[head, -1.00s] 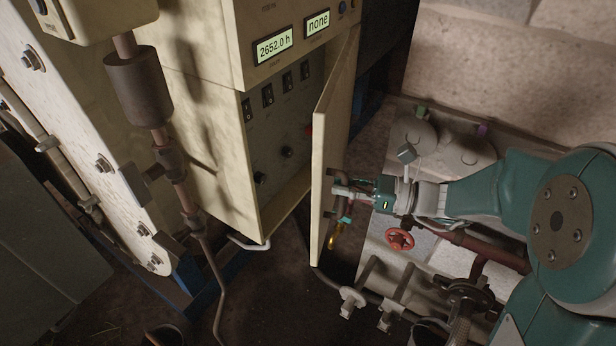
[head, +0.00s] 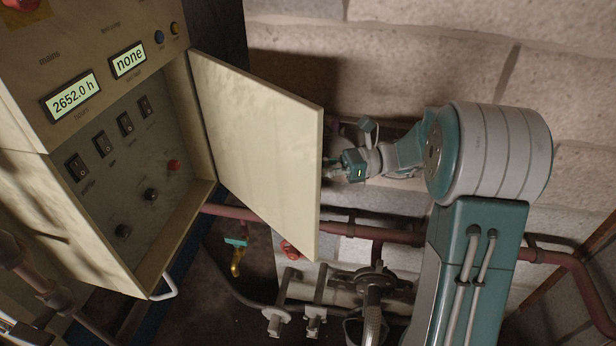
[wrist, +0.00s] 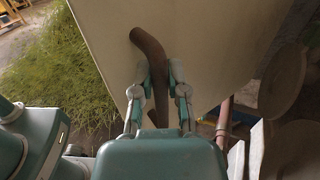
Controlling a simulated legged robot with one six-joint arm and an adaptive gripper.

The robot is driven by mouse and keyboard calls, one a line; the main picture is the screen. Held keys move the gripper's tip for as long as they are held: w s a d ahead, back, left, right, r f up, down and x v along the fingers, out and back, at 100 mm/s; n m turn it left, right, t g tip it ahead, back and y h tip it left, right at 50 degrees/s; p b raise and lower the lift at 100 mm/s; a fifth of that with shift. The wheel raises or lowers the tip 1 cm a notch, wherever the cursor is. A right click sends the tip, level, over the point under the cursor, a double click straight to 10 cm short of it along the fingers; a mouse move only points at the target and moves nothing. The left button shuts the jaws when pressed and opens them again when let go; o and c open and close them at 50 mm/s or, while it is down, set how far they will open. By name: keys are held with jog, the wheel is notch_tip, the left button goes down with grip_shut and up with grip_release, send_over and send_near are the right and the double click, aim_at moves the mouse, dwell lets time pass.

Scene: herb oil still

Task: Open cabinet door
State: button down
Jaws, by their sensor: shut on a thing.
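The cream cabinet door (head: 262,145) stands wide open in the head view, hinged at the right side of the cream cabinet (head: 25,195). The inner face of the door is toward the head camera. My gripper (head: 333,171) is at the door's outer side, partly hidden by its free edge. In the wrist view, my gripper (wrist: 161,85) is shut on the dark curved door handle (wrist: 152,52), which sits on the door's outer face (wrist: 205,40). The handle is hidden in the head view.
Inside the cabinet is a grey panel (head: 110,175) with several switches, knobs and a red button (head: 173,165). Red pipes (head: 385,236) and a valve wheel (head: 290,250) lie below and behind the door. A block wall (head: 420,60) stands behind my arm.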

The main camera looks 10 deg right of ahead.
aim_at(323, 127)
jog(key=shift+w+d+g, duration=0.3)
jog(key=shift+w+d, duration=0.2)
jog(key=shift+w, duration=0.1)
jog(key=c, duration=0.6)
grip_release()
jog(key=shift+n, duration=0.3)
jog(key=shift+c, duration=0.2)
jog(key=shift+a, duration=0.1)
jog(key=shift+r, duration=0.1)
notch_tip(323, 127, up, 10)
